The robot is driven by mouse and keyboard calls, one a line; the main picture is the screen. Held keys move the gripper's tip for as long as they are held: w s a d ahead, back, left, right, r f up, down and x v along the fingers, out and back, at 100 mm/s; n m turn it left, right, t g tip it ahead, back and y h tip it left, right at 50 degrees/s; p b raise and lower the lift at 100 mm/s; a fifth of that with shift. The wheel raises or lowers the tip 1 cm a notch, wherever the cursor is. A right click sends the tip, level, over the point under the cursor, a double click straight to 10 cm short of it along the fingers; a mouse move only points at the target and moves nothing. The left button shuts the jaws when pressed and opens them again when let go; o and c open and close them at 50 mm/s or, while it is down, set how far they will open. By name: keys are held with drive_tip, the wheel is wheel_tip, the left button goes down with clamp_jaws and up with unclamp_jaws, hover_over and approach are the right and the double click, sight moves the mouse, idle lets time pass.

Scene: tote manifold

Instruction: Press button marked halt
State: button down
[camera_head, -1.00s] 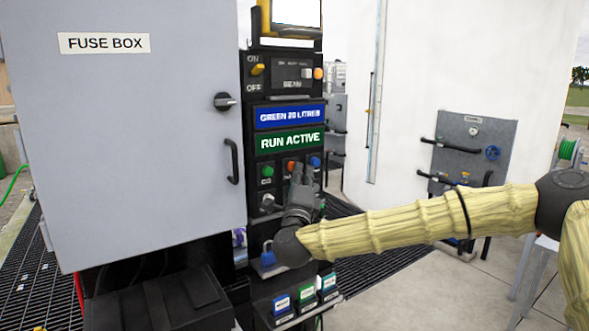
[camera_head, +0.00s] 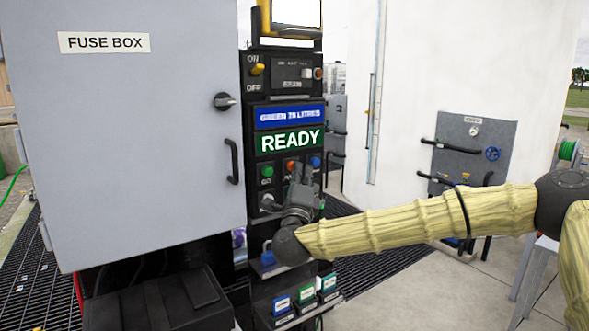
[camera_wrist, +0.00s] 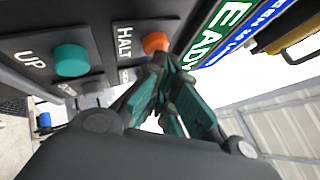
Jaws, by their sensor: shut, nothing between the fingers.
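The halt button is an orange-red knob (camera_head: 291,166) in the middle of the upper button row on the black panel. In the wrist view the orange button (camera_wrist: 155,42) has the HALT label (camera_wrist: 124,42) beside it. My gripper (camera_head: 303,171) is shut and empty, with its fingertips just below and right of the button in the head view. In the wrist view the fingertips (camera_wrist: 162,62) are close to the button's edge; I cannot tell whether they touch it. The green display (camera_head: 290,141) above the row reads READY.
A green button (camera_head: 267,170) and a blue button (camera_head: 315,162) flank the halt button. A teal button (camera_wrist: 72,60) marked UP is nearby in the wrist view. The grey fuse box (camera_head: 140,190) with its handle stands left. A white tank (camera_head: 450,60) stands right.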

drive_tip(key=shift+s+d+b, duration=0.35)
drive_tip(key=shift+s+d, duration=0.15)
drive_tip(key=shift+s, duration=0.25)
drive_tip(key=s+d+b, duration=0.1)
drive_tip(key=s, duration=0.1)
drive_tip(key=s+d, duration=0.2)
drive_tip(key=shift+b, duration=0.4)
idle(0.5)
